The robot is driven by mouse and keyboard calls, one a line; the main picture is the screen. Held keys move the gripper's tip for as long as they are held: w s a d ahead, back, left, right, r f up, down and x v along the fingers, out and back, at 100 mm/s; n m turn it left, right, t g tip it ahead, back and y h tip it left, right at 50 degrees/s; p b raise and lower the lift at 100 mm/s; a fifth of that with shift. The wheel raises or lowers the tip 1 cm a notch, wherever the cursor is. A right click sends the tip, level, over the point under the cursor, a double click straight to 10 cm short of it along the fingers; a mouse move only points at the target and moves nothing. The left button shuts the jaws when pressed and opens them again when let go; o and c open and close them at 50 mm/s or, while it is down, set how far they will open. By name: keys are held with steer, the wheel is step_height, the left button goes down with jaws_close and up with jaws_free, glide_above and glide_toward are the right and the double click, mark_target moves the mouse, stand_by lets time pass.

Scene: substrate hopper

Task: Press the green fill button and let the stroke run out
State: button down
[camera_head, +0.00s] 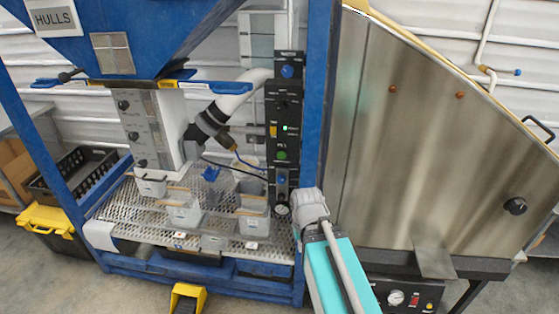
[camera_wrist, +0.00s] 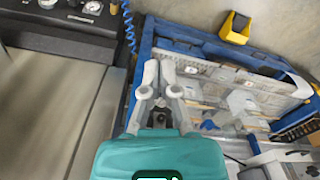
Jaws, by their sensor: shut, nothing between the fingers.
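The green fill button (camera_head: 282,155) is a round green cap low on the tall black control panel (camera_head: 284,105), which stands against the blue frame post. A small lit green lamp (camera_head: 285,128) sits above it. My gripper (camera_wrist: 159,68) shows in the wrist view with its two grey fingers close together and nothing between them. It is over the blue frame's edge. In the head view my arm's grey wrist is below and right of the button, apart from it; the fingers cannot be made out there. I cannot find the button in the wrist view.
The blue frame post (camera_head: 318,100) stands just right of the panel. A steel cabinet (camera_head: 430,150) fills the right side. Grey bins (camera_head: 254,222) stand on the perforated deck (camera_head: 130,207). A yellow pedal (camera_head: 187,298) is on the floor.

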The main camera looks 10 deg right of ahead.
mark_target(281, 156)
steer(key=shift+w+d+f, duration=0.1)
steer(key=shift+w, duration=0.05)
steer(key=w+d+f+n+t+h+b, duration=0.2)
steer(key=w+d+n+t+h+b, duration=0.25)
steer(key=w, duration=0.45)
steer(key=w+d+f+n+t+h+b, duration=0.1)
steer(key=w+n+t+h+b, duration=0.15)
steer(key=w+n+b, duration=0.45)
steer(key=w+a+r+n+t+b, duration=0.1)
steer(key=w+a+n+t+b, duration=0.2)
steer(key=w+n, duration=0.5)
steer(key=w+a+r+n+t+b, duration=0.2)
steer(key=w+a+n+t, duration=0.4)
steer(key=n, duration=0.6)
steer(key=shift+w+a+r+t+b, duration=0.25)
steer(key=shift+w+a+b, duration=0.3)
steer(key=shift+w+b, duration=0.45)
steer(key=shift+w, duration=0.2)
steer(key=x, duration=1.4)
steer(key=shift+a, duration=0.1)
